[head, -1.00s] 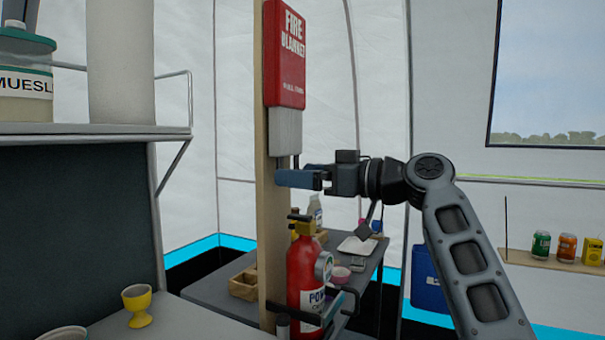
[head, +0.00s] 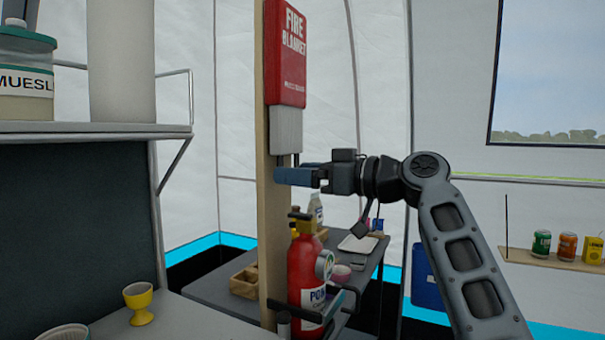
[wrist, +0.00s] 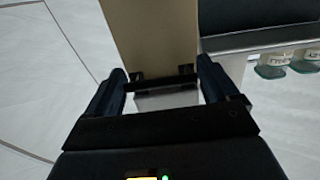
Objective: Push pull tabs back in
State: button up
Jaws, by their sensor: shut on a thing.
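The red fire blanket case (head: 285,55) hangs on a wooden post. A pale grey blanket section (head: 286,128) sticks out below it. Dark pull tabs (head: 281,160) hang under that section; in the wrist view they show as dark pieces (wrist: 137,82) in front of a pale block (wrist: 165,99). My gripper (head: 280,176) comes in from the right, level, just under the blanket section. In the wrist view my gripper (wrist: 160,84) has its fingers on either side of the pull tabs and is shut on them. The exact contact is dark and hard to see.
A red fire extinguisher (head: 303,270) stands below my gripper, near the post (head: 270,220). A table (head: 215,288) with a tray lies behind. A shelf (head: 100,128) and a yellow egg cup (head: 138,302) are at left. The space right of the case is open.

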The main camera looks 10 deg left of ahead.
jog(key=shift+c, duration=0.6)
notch_tip(320, 180, up, 9)
jog(key=p, duration=0.2)
jog(key=shift+f+p, duration=0.15)
jog(key=shift+p, duration=0.2)
jog(key=o, duration=1.1)
jog(key=shift+o, duration=0.8)
jog(key=shift+d+f, duration=0.1)
jog(key=shift+d, duration=0.05)
jog(key=b+v, duration=0.1)
jog(key=v, duration=0.6)
jog(key=shift+s+d, duration=0.15)
jog(key=shift+d, duration=0.1)
